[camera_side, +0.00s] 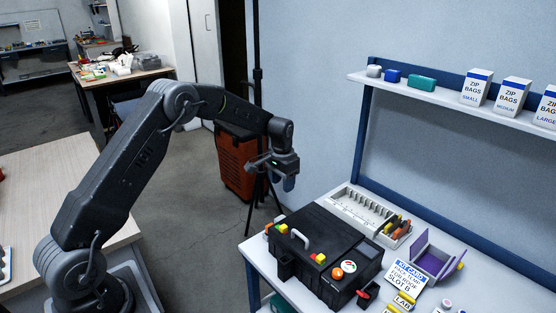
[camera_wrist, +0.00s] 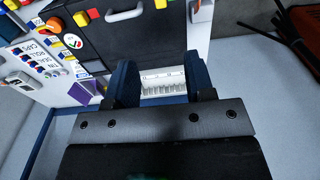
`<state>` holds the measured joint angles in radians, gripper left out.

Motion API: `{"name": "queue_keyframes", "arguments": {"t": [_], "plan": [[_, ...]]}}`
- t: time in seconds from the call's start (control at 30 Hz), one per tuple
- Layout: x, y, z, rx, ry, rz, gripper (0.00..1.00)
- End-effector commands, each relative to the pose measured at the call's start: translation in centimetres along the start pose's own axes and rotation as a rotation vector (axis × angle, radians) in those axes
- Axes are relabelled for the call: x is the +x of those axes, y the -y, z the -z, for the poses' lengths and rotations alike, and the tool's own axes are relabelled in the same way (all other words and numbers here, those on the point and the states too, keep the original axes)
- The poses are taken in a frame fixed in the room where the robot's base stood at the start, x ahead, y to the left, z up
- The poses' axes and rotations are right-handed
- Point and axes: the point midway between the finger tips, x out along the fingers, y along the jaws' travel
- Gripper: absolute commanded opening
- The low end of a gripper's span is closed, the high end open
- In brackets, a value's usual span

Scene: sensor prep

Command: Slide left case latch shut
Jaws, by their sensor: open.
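The black case (camera_side: 322,246) stands closed on the table, with a pale handle on its lid. Dark latch-like parts show on its front side; the left one (camera_side: 284,268) is near the left corner, and I cannot tell whether it is slid shut. In the wrist view the case (camera_wrist: 112,42) is at the top, with no latch clearly visible. My gripper (camera_side: 281,182) is open and empty, high above and behind the case in the side view. Its two dark blue fingers (camera_wrist: 160,68) stand apart in the wrist view.
A white slotted tray (camera_side: 362,209) lies behind the case. A purple open box (camera_side: 436,262), a kit card (camera_side: 405,273) and small coloured pieces lie to the right. A shelf (camera_side: 440,94) holds zip bag boxes. The air around my gripper is clear.

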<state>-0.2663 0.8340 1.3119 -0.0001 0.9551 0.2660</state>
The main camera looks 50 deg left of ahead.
Motion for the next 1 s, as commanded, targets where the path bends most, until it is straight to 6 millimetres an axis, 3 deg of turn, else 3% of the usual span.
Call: {"name": "queue_keyframes", "arguments": {"t": [0.3, 0.6, 1.0], "plan": [[-5.7, -1.9, -1.7, 0.001, -0.051, 0.012, 0.49], [-10.0, -3.5, -3.8, 0.002, -0.094, 0.019, 0.49], [-11.6, -4.2, -4.9, 0.000, -0.109, 0.021, 0.49]]}}
